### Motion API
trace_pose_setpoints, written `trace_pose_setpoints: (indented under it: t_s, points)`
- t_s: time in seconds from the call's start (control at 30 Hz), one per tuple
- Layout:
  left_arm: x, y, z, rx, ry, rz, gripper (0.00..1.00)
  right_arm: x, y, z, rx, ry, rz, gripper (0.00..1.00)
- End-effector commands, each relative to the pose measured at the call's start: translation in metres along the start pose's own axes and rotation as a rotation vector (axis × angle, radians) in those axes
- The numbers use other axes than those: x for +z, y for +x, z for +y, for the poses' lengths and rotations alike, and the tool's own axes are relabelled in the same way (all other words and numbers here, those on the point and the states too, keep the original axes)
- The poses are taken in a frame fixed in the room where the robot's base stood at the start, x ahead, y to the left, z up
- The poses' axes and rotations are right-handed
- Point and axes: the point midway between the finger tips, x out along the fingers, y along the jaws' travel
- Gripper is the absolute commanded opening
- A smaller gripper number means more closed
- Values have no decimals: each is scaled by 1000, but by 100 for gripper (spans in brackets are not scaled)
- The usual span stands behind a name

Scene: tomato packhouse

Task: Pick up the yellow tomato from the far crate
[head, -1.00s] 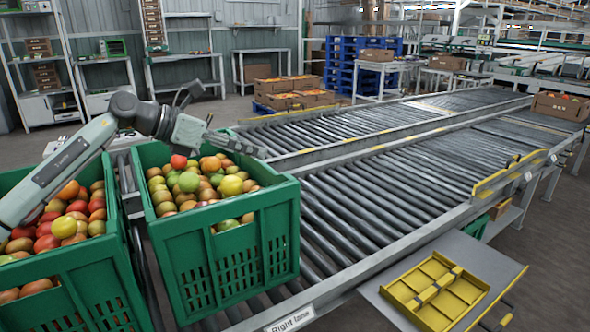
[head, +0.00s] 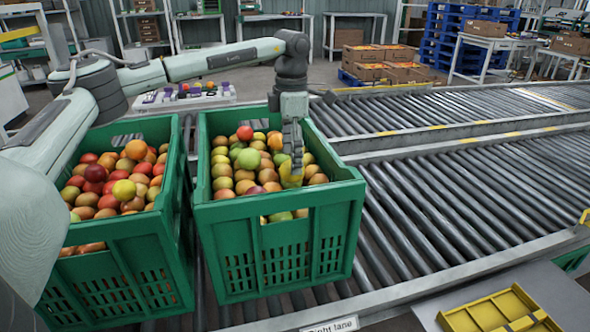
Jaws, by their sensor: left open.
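My left gripper (head: 292,168) points down into the right-hand green crate (head: 281,208), over its fruit near the right side. It is open. A yellow tomato (head: 290,181) shows right at its fingertips, partly hidden by them; I cannot tell whether they touch it. Around it lie many orange, brownish and green tomatoes, with a red tomato (head: 244,133) toward the back. Another yellow tomato (head: 124,190) lies in the left-hand green crate (head: 118,237) among red and orange ones. My right gripper is not in view.
Both crates stand side by side with a narrow gap. A roller conveyor (head: 440,190) runs to the right, its rollers bare. A yellow divided tray (head: 500,312) is at the lower right. Cardboard boxes (head: 375,70) and blue pallets (head: 465,35) stand behind.

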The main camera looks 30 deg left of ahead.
Motion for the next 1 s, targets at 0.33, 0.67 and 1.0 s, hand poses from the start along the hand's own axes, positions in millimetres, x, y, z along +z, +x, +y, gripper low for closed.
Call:
trace_pose_setpoints:
  t_s: [0.33, 0.67, 1.0]
  points:
    - [3, 34, 2, -1, 2, -1, 74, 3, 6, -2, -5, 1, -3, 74]
    - [3, 34, 2, -1, 2, -1, 53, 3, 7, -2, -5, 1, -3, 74]
    - [4, 34, 2, -1, 2, -2, 36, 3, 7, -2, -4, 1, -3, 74]
